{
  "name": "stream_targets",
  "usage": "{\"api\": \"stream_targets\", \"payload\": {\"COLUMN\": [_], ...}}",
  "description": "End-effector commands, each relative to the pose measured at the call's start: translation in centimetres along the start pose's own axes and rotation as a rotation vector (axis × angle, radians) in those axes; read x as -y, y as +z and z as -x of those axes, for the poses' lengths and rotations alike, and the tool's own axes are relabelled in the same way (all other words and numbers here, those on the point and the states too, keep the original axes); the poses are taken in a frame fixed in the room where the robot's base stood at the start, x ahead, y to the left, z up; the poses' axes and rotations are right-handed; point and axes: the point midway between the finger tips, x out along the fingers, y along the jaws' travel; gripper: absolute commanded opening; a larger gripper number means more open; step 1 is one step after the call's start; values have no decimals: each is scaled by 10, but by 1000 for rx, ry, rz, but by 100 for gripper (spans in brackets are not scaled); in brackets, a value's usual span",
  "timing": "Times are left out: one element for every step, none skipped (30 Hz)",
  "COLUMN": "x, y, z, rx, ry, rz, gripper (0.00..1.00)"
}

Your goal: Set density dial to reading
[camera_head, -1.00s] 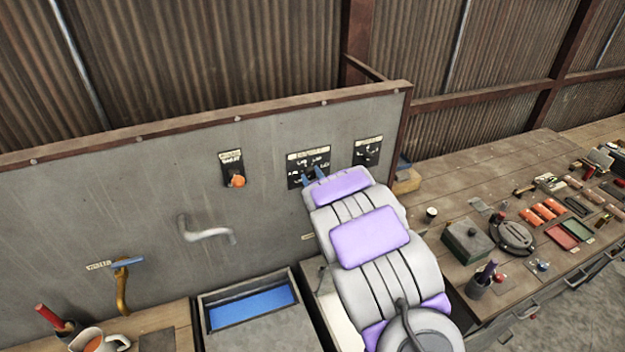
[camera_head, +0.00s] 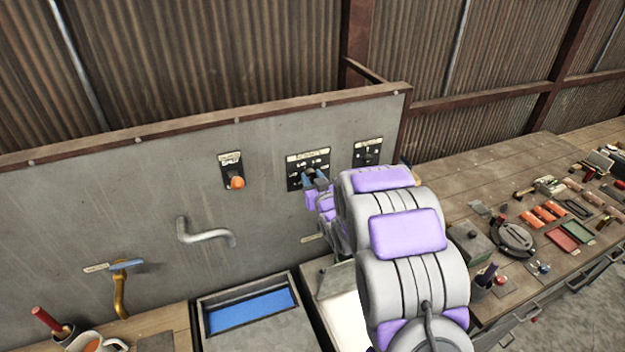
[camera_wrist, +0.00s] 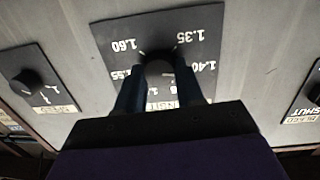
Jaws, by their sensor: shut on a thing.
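The density dial is a dark knob (camera_wrist: 160,68) on a black plate (camera_wrist: 165,25) on the grey upright panel. The wrist view shows it upside down, with white numbers 1.35, 1.40, 1.55 and 1.60 legible around the knob. In the head view the dial plate (camera_head: 295,180) is partly covered by my fingers. My gripper (camera_wrist: 158,76) has its two blue fingers on either side of the knob and is shut on it; it also shows in the head view (camera_head: 314,178). The knob's pointer and the lower part of the scale are hidden.
A switch with an orange knob (camera_head: 237,183) is left of the dial. Another dial plate (camera_head: 367,152) is close on its right. A bent grey pipe (camera_head: 205,236) and a blue-handled tap (camera_head: 122,275) protrude from the panel. A cluttered wooden bench (camera_head: 470,155) lies to the right.

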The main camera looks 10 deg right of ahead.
Motion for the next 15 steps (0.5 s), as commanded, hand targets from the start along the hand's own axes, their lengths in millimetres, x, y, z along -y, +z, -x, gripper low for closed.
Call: {"api": "stream_targets", "payload": {"x": [0,0,0,0,0,0,0,0,0,0,0,0,0,0,0], "y": [4,4,4,4,4,4,4,4,4,3,3,3,3,2,2], "z": [1,1,1,1,1,1,1,1,1,1,1,0,0,0,0], "rx": [8,9,9,9,9,9,9,9,9,8,7,7,6,6,5], "ry": [-1,-1,-1,0,0,0,0,0,0,0,0,0,0,0,0], "rz": [-1,-1,0,0,0,0,0,0,0,0,0,0,1,1,1], "gripper": [7,7,7,7,7,7,7,38,42,45,48,51,54,57,61]}}
